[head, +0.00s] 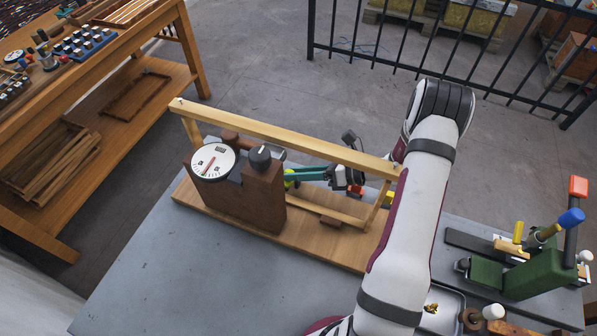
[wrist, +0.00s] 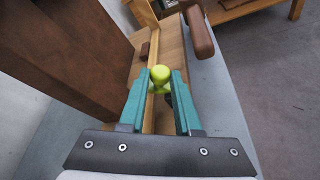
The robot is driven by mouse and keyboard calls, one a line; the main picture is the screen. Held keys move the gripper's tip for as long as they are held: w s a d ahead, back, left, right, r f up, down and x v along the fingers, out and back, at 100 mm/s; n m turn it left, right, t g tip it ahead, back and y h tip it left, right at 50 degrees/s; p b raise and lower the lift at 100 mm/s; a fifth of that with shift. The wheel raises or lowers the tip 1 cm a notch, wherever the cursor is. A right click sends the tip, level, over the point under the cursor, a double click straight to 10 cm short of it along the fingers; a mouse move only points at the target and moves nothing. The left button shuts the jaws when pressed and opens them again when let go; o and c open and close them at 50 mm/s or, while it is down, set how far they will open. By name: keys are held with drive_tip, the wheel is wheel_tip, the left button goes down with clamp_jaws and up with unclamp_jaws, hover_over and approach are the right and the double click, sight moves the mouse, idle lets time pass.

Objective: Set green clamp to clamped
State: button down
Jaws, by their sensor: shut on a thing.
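The green clamp shows as a bright yellow-green knob (wrist: 160,74) between my fingertips in the wrist view; its base is mostly hidden. In the head view a small part of the green clamp (head: 289,181) shows just behind the brown wooden block. My gripper (head: 298,176) reaches in from the right, under the wooden top rail, with its teal fingers closed on the knob. In the wrist view my gripper (wrist: 160,90) has both teal fingers against the knob's sides. The clamp's exact lever angle cannot be told.
The brown block (head: 258,197) carries a white dial (head: 213,161) and a black knob (head: 262,155). The wooden rail (head: 285,137) runs above the fixture. A red part (head: 355,190) sits close by my gripper. A dark green device (head: 540,270) stands at right.

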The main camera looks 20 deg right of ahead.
drive_tip(key=c, duration=0.6)
unclamp_jaws()
drive_tip(key=shift+d, duration=0.1)
drive_tip(key=v, duration=1.5)
drive_tip(key=shift+s+d+r, duration=0.15)
drive_tip(key=shift+d+r, duration=0.1)
drive_tip(key=shift+c, duration=0.2)
